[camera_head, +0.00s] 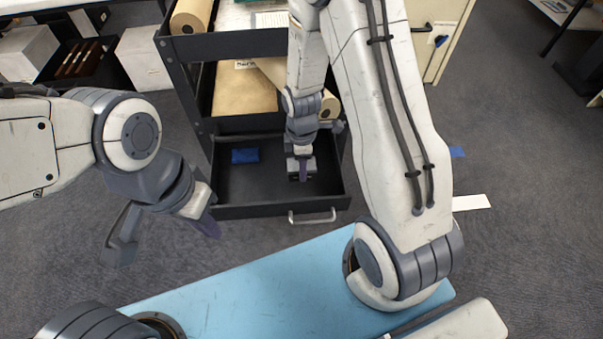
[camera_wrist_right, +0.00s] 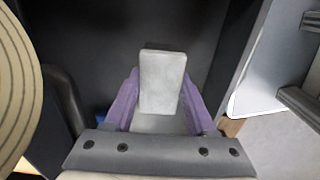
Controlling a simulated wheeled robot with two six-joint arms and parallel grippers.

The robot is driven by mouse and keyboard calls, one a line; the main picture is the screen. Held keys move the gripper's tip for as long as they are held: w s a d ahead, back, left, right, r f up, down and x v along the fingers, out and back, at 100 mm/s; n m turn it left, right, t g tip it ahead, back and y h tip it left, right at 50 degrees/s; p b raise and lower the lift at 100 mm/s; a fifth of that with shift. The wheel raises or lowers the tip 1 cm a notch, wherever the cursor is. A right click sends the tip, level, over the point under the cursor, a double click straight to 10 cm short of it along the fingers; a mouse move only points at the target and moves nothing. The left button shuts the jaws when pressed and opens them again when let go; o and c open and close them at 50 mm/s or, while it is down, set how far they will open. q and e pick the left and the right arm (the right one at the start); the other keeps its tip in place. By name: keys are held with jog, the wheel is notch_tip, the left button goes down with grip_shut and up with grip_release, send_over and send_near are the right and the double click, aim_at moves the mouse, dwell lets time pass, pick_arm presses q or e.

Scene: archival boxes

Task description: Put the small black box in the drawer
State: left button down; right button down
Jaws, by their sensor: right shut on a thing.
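The black drawer (camera_head: 235,190) at the bottom of the cart is pulled open, with its silver handle (camera_head: 312,217) at the front. My right gripper (camera_head: 303,175) points down inside the drawer's outline, right of its middle. In the right wrist view its purple fingers (camera_wrist_right: 160,105) are shut on a small box (camera_wrist_right: 162,75). The face toward that camera looks light grey; in the head view only a small dark part shows at the fingertips. Whether it touches the drawer floor is unclear. My left gripper (camera_head: 206,223) hangs left of the drawer; its finger gap is hidden.
A blue item (camera_head: 245,155) lies at the drawer's back left. Shelves above hold a brown folder (camera_head: 243,92) and rolls (camera_head: 190,14). White boxes (camera_head: 144,58) stand at the back left. A light blue surface (camera_head: 270,290) is in front.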

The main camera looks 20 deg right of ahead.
jog(key=shift+f+b, duration=0.6)
jog(key=shift+f, duration=1.2)
jog(key=shift+f, duration=0.15)
jog(key=shift+c, duration=1.1)
grip_release()
